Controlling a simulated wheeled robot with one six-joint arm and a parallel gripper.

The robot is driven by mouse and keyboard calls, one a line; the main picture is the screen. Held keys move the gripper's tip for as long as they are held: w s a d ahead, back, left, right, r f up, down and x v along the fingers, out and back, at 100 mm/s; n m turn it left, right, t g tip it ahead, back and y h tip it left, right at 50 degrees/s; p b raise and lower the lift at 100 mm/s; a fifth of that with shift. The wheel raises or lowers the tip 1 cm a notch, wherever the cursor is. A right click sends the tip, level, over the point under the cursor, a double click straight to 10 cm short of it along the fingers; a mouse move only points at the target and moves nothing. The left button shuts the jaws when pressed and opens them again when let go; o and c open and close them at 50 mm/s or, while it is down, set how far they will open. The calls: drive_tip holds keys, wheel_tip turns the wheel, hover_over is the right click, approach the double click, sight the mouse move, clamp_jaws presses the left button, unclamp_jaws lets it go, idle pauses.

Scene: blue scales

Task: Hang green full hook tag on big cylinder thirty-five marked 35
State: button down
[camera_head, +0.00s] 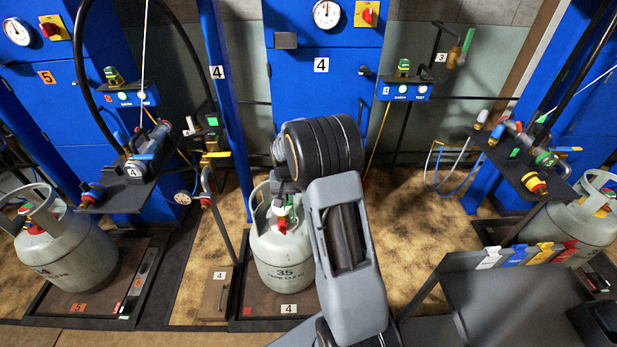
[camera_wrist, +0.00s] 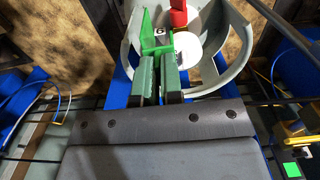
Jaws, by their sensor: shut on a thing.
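The big grey cylinder (camera_head: 283,262) marked 35 stands upright on a dark platform marked 4, partly behind my arm. Its collar (camera_wrist: 243,52) and red valve part (camera_wrist: 178,14) fill the top of the wrist view. My gripper (camera_wrist: 158,66) is shut on the green full hook tag (camera_wrist: 155,43), over the near side of the collar opening. The tag is close to the valve; I cannot tell whether it touches the collar or valve. In the head view my arm largely hides the gripper; a small green bit shows by the red valve.
White (camera_head: 488,258), blue (camera_head: 514,256), yellow (camera_head: 540,253) and red (camera_head: 566,251) tags hang on a rack at the right. Other grey cylinders stand at left (camera_head: 68,245) and right (camera_head: 583,222). A blue cabinet (camera_head: 320,95) and hose-bearing shelf (camera_head: 125,190) stand close behind and left.

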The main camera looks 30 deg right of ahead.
drive_tip(key=d+r+m, duration=0.1)
drive_tip(key=d+m, duration=0.3)
drive_tip(key=d, duration=0.5)
drive_tip(key=shift+w+d+r, duration=0.15)
drive_tip(key=shift+w+r, duration=0.05)
drive_tip(key=shift+w, duration=0.1)
drive_tip(key=shift+p, duration=0.3)
drive_tip(key=shift+f+b, duration=1.3)
drive_tip(key=shift+f, duration=0.95)
drive_tip(key=shift+f, duration=0.3)
drive_tip(key=shift+f+b, duration=0.35)
drive_tip(key=shift+f, duration=0.35)
drive_tip(key=shift+s+f+b, duration=0.1)
drive_tip(key=shift+f+b, duration=0.5)
drive_tip(key=shift+f, duration=0.45)
